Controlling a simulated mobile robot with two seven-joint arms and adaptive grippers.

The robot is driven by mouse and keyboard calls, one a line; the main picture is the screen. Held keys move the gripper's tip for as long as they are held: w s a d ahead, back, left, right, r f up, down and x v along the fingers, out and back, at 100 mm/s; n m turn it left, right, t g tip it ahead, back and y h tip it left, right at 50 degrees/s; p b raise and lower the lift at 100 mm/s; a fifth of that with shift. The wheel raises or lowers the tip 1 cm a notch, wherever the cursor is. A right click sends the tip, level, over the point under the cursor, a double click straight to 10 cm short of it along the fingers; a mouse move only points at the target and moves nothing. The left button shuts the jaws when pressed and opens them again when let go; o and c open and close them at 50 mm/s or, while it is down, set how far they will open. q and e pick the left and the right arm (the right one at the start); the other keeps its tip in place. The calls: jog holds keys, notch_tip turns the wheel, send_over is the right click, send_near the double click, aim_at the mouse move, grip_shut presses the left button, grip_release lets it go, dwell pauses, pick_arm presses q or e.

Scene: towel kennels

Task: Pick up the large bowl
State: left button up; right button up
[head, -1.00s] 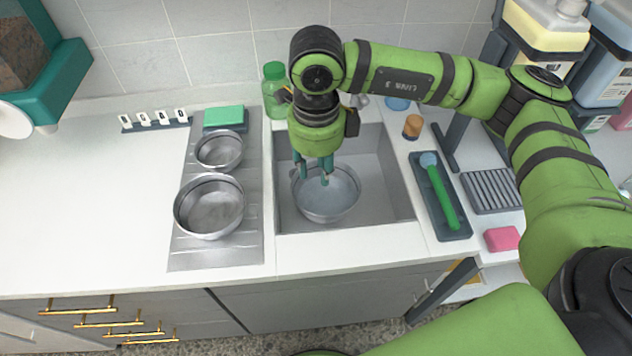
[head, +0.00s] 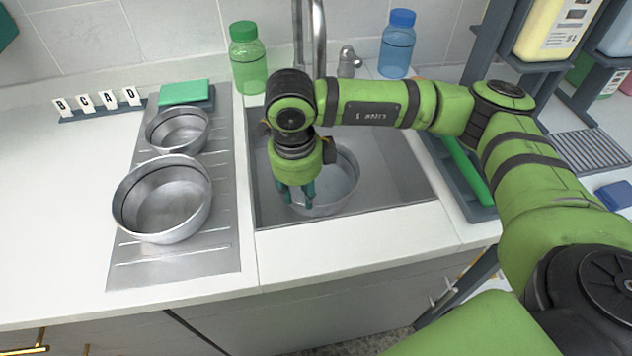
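A large steel bowl (head: 163,205) stands upright on the ribbed drainboard left of the sink, with a smaller steel bowl (head: 178,130) behind it. Another wide steel bowl (head: 338,188) sits in the sink, its left part hidden behind my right gripper. It is hard to tell which wide bowl is larger. My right gripper (head: 297,202) points down at the left front rim of the sink bowl. Its teal fingers are apart; whether they touch the rim is unclear. My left gripper is out of view.
The sink (head: 405,165) has a faucet (head: 318,45) behind it, between a green bottle (head: 248,65) and a blue bottle (head: 397,48). A green sponge (head: 184,92) lies behind the small bowl. The left counter (head: 60,190) is mostly clear.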

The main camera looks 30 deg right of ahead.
notch_tip(320, 180, down, 4)
jog(key=shift+w+d+r+p, duration=0.1)
jog(key=shift+d+r+p, duration=0.05)
jog(key=shift+p, duration=0.2)
jog(key=shift+f, duration=0.2)
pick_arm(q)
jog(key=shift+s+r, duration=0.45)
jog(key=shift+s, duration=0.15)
pick_arm(e)
grip_shut()
